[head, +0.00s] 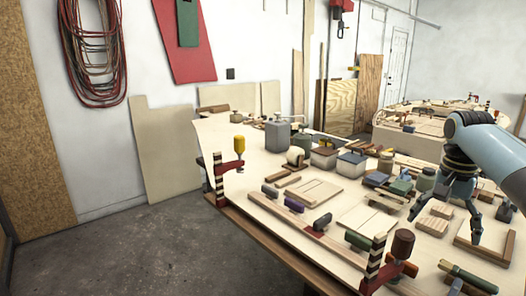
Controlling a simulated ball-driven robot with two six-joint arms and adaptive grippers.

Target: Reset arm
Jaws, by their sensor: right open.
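My right arm comes in from the right edge, and its gripper (447,228) hangs fingers down above the right part of the workbench (225,150). The fingers are spread open with nothing between them. Small wooden blocks (432,225) lie on the bench below and beside the fingers. I cannot tell whether the fingertips touch anything. My left gripper is not in the view.
Boxes (278,135), jars and tools crowd the top. The concrete floor (130,245) at left is clear.

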